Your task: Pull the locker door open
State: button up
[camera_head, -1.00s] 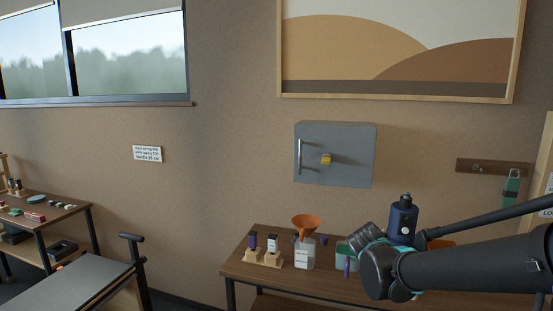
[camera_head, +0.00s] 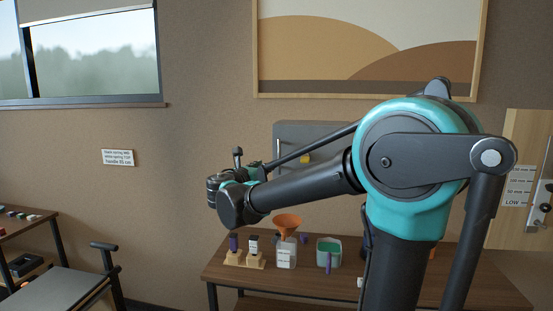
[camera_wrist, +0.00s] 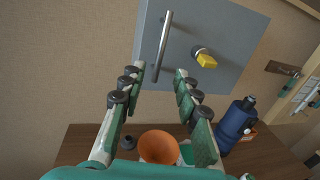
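The grey locker (camera_head: 295,132) is mounted on the wall, and its door looks shut. My arm covers much of it in the head view. In the wrist view the locker (camera_wrist: 225,38) fills the upper right, with an upright silver bar handle (camera_wrist: 163,42) near the door's left edge and a yellow knob or key (camera_wrist: 207,60) right of it. My gripper (camera_wrist: 160,74) is open and empty, its two fingers pointing at the locker. The handle's lower end appears between the fingertips, but I cannot tell the remaining depth. No contact shows.
A wooden table (camera_head: 225,272) stands below the locker. It holds an orange funnel (camera_head: 287,223) on a bottle, a green container (camera_head: 329,246) and small blocks in holders. A dark blue bottle (camera_wrist: 236,122) stands right of my fingers. A chair-like grey seat (camera_head: 65,283) is at lower left.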

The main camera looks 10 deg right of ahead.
jog(key=x, duration=1.3)
jog(key=shift+w+d, duration=0.1)
jog(key=shift+d, duration=0.1)
jog(key=shift+c, duration=0.6)
grip_shut()
